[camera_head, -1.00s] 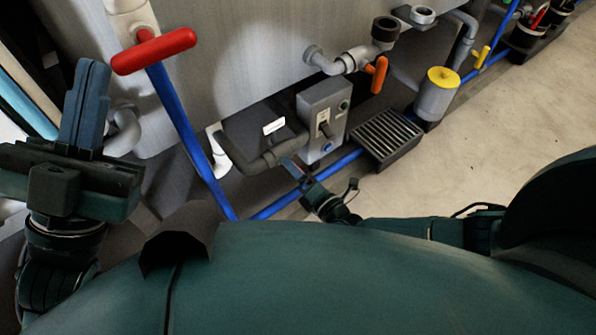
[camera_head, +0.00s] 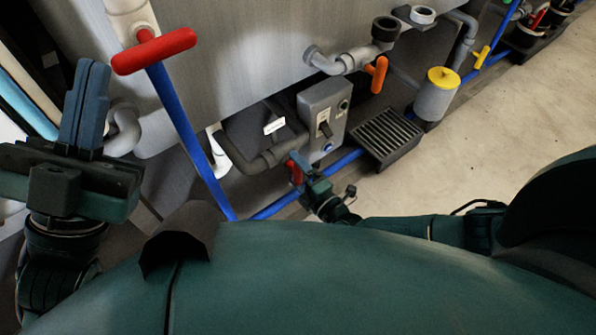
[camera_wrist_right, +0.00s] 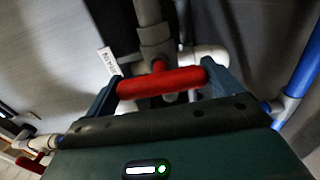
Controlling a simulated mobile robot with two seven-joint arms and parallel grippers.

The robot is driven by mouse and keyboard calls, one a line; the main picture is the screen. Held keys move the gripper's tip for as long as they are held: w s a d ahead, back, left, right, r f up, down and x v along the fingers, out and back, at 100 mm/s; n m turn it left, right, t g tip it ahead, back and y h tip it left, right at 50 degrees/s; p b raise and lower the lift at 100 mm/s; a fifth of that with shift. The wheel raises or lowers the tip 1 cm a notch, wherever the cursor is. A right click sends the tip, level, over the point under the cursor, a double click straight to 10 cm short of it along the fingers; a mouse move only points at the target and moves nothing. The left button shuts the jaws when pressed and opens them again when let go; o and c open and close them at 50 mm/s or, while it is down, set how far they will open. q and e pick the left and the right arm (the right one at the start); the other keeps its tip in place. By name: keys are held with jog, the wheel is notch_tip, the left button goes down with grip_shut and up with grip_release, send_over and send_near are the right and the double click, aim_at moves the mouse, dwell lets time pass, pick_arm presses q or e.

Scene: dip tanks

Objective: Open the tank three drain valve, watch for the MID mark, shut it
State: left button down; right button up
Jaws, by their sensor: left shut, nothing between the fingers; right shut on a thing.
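A red valve handle (camera_wrist_right: 160,82) lies crosswise between the two blue fingers of my right gripper (camera_wrist_right: 162,84) in the right wrist view. The fingers are shut on it, one at each end. A grey pipe fitting (camera_wrist_right: 157,45) stands just behind it. In the head view my right gripper (camera_head: 299,168) is low beside the dark pipe, with a little of the red handle (camera_head: 294,172) showing. A white tag (camera_head: 274,125) is near that pipe; its writing is too small to read. My left gripper (camera_head: 85,110) is shut and empty at the left. No MID mark is readable.
A grey switch box (camera_head: 322,115), an orange handle (camera_head: 380,74), a floor grate (camera_head: 385,138) and a yellow-topped canister (camera_head: 437,96) stand to the right. Bare floor (camera_head: 510,130) lies beyond them.

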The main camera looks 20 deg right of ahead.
jog(key=shift+w+r, duration=0.1)
jog(key=o, duration=0.7)
jog(key=shift+s+d, duration=0.1)
jog(key=shift+s, duration=0.3)
pick_arm(q)
jog(key=f+n+y, duration=0.1)
jog(key=f+n+y+p, duration=0.1)
jog(key=n, duration=0.1)
jog(key=shift+w+d+f+y+p, duration=0.1)
jog(key=shift+w+y+p, duration=0.2)
jog(key=shift+w+y, duration=0.1)
pick_arm(e)
jog(key=v, duration=0.6)
jog(key=shift+s, duration=0.35)
jog(key=shift+d, duration=0.1)
